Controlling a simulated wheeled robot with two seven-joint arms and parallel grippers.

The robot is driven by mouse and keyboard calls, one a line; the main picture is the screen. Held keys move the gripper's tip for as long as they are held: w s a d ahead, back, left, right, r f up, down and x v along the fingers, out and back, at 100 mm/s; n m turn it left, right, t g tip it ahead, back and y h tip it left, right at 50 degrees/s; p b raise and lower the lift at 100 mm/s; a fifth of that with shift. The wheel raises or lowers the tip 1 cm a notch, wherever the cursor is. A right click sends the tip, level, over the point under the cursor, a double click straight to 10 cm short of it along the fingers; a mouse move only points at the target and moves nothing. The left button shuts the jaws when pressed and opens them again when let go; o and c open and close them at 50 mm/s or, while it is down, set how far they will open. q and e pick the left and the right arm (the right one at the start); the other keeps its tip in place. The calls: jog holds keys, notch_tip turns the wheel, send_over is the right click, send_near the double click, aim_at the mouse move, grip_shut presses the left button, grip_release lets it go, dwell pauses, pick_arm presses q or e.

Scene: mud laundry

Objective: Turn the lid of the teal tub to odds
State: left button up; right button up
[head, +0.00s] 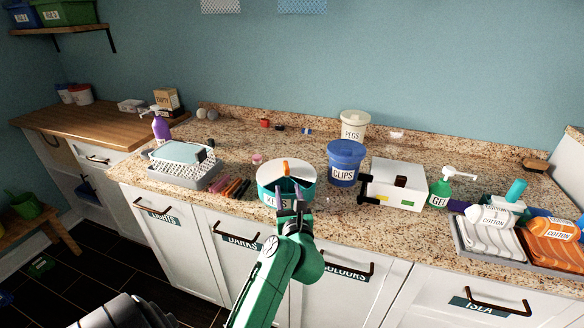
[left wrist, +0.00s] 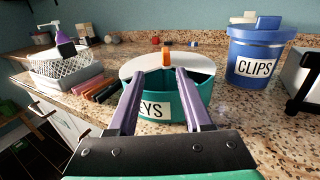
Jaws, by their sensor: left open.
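The teal tub (head: 265,191) stands on the speckled counter, with a white label partly hidden by my gripper; its end reads "YS" in the left wrist view (left wrist: 157,106). Its white lid (head: 272,170) covers the back part, with an orange tab (head: 286,167) standing up on it. The front of the lid looks cut away, showing teal inside. My left gripper (head: 288,192) is open at the tub's near side, its purple fingers (left wrist: 156,72) spread in front of the lid and tab. Nothing is between them; contact with the tub cannot be told. My right gripper is not in view.
A blue CLIPS tub (head: 346,165) stands close right of the teal tub, and a white box (head: 398,184) with a black handle beyond it. A PEGS tub (head: 353,125) is behind.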

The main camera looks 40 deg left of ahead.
aim_at(287, 171)
pick_arm(q)
jog(key=x, duration=0.3)
jog(key=p+x, duration=0.1)
jog(key=x, duration=0.1)
jog(key=shift+w+d+r, duration=0.1)
jog(key=shift+w+d, duration=0.15)
jog(key=shift+w, duration=0.2)
jog(key=x, duration=0.4)
jog(key=shift+w+a+f, duration=0.2)
jog(key=shift+a+f, duration=0.05)
jog(key=shift+f, duration=0.05)
jog(key=shift+a, duration=0.15)
jog(key=shift+w, duration=0.1)
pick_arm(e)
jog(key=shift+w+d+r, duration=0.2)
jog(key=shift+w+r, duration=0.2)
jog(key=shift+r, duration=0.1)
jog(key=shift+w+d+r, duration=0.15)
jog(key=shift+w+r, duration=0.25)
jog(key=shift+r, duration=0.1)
pick_arm(q)
grip_shut()
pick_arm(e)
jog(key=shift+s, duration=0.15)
